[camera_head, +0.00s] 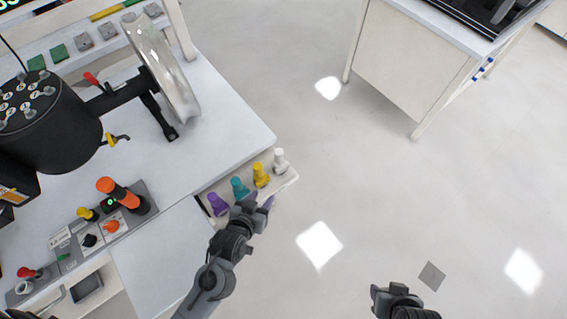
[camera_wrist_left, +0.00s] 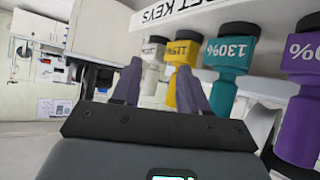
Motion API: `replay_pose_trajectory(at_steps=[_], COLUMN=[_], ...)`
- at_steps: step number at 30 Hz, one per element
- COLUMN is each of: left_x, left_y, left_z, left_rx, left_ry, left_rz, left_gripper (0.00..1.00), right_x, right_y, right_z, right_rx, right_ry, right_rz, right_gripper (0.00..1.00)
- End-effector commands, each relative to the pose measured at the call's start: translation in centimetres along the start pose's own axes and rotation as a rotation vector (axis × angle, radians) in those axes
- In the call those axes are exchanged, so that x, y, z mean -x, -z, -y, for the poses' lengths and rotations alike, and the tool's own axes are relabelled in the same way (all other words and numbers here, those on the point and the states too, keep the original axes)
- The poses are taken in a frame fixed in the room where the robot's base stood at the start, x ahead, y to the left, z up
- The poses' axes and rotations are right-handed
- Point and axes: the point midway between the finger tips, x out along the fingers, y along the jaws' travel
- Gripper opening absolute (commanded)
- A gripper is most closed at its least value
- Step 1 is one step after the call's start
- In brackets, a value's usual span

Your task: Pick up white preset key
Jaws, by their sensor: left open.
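The white preset key (camera_head: 281,161) stands at the far right end of a row of keys on a small white shelf at the table's side. It also shows in the left wrist view (camera_wrist_left: 151,68), in the gap between my fingers and beyond them. My left gripper (camera_head: 256,202) is open and empty, in front of the row and short of the white key. Its two dark fingers also show in the left wrist view (camera_wrist_left: 160,85). My right gripper (camera_head: 380,292) is over the floor at the lower right, away from the keys; its jaw state is unclear.
The yellow key (camera_head: 260,175) is beside the white one, then the teal key (camera_head: 240,188) and the purple key (camera_head: 217,204). A control panel (camera_head: 100,225) and a metal wheel (camera_head: 165,70) are on the table at left. Open floor lies right of the shelf.

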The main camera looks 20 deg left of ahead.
Motion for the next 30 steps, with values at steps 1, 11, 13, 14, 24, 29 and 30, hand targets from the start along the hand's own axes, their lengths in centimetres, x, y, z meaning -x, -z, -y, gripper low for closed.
replay_pose_trajectory(at_steps=[1,11,13,14,24,29,30], left_x=[-1.1,-2.8,-2.6,-2.6,-5.0,-6.4,-6.6], left_y=[-0.1,1.5,1.7,1.8,3.9,4.8,5.0], left_z=[-0.5,-2.2,-2.5,-2.6,-2.1,-1.8,-1.8], left_rx=[0.011,0.007,-0.001,-0.004,-0.014,-0.014,-0.014], left_ry=[0.018,0.176,0.196,0.204,0.228,0.227,0.227], left_rz=[-0.064,-0.476,-0.524,-0.54,-0.597,-0.594,-0.593], left_gripper=[0.44,0.44,0.44,0.44,0.44,0.44,0.44], right_x=[-0.5,-1.7,-1.9,-1.9,-2.8,-3.1,-3.1], right_y=[-0.2,-0.6,-0.6,-0.6,-0.9,-1.0,-1.0], right_z=[0.0,0.1,0.1,0.1,0.2,0.2,0.2], right_rx=[0.0,-0.002,-0.002,-0.002,-0.004,-0.004,-0.004], right_ry=[0.0,0.001,0.001,0.001,0.004,0.004,0.004], right_rz=[0.0,0.0,0.0,0.0,0.001,0.001,0.001], right_gripper=[0.43,0.43,0.43,0.43,0.43,0.43,0.43])
